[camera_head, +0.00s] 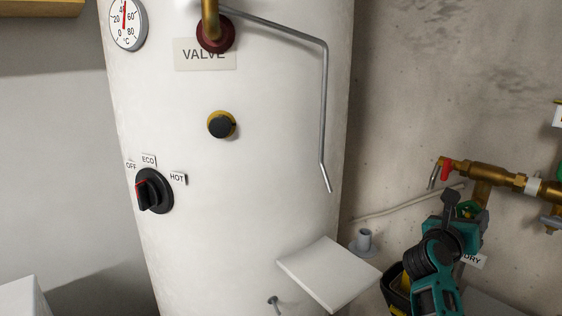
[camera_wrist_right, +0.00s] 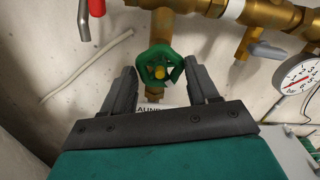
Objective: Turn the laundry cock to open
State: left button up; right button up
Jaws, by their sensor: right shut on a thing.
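The laundry cock has a green handwheel (camera_wrist_right: 160,68) with a brass centre, below a brass pipe in the right wrist view. In the head view a little of the green handwheel (camera_head: 469,208) shows behind my right gripper (camera_head: 462,210). A white label (camera_wrist_right: 153,107) under the wheel is partly hidden by my gripper; the label (camera_head: 474,261) reads "DRY" in the head view. My right gripper (camera_wrist_right: 163,88) is shut on the handwheel, one dark finger at each side. The wheel's turned position cannot be told. My left gripper is out of view.
Brass pipework (camera_head: 495,175) with a red-handled tap (camera_head: 447,167) runs along the concrete wall. A pressure gauge (camera_wrist_right: 298,76) is at the right in the wrist view. A white boiler (camera_head: 240,180) with a dial knob (camera_head: 152,191) and a bent grey pipe (camera_head: 325,110) stands left.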

jog(key=shift+f, duration=0.1)
jog(key=n, duration=0.4)
jog(key=shift+n, duration=0.3)
jog(key=n, duration=0.4)
jog(key=shift+n, duration=0.3)
jog(key=shift+n, duration=0.5)
jog(key=o, duration=1)
jog(key=shift+o, duration=0.2)
